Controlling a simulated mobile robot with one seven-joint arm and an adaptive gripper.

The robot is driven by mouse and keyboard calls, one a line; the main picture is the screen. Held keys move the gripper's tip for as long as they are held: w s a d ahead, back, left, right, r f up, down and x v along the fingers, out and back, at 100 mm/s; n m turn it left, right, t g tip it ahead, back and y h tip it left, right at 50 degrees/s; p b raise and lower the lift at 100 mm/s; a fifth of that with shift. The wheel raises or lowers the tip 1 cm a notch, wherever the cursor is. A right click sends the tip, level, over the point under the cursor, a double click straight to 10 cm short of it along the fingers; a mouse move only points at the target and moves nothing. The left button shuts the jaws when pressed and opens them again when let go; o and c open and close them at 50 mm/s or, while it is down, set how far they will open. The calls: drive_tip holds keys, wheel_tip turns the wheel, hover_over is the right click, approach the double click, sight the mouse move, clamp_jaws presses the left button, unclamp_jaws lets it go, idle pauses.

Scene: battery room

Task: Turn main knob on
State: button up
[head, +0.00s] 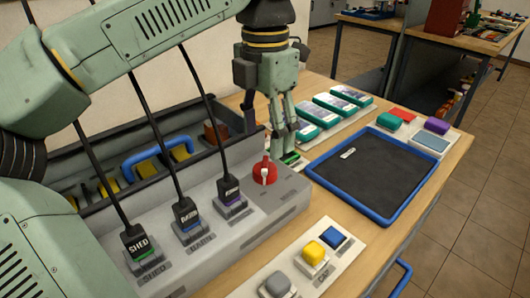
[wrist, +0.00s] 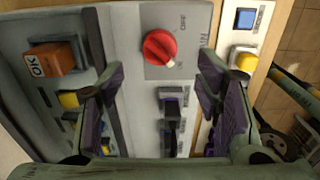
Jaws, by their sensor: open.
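The red main knob (head: 265,171) stands on the right end of the grey panel (head: 190,235), with a white mark on its front side. In the wrist view the red knob (wrist: 159,47) sits on a pale plate with small lettering, one label reading OFF. My gripper (head: 285,154) points down just behind and right of the knob in the head view. In the wrist view my gripper (wrist: 152,66) has its fingers wide apart, one on each side of the knob, with nothing between them touching it. Which label the knob points at is hard to tell.
Three black plugs with cables stand along the panel: SHED (head: 139,242), BARN (head: 187,214) and a purple-banded one (head: 231,191). A blue-rimmed tray (head: 318,178) lies right. Yellow (head: 313,253) and blue (head: 333,236) buttons sit on a front plate. Teal packs (head: 320,116) lie behind.

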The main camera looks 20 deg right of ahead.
sight(265, 163)
wheel_tip(265, 163, up, 5)
idle(0.7)
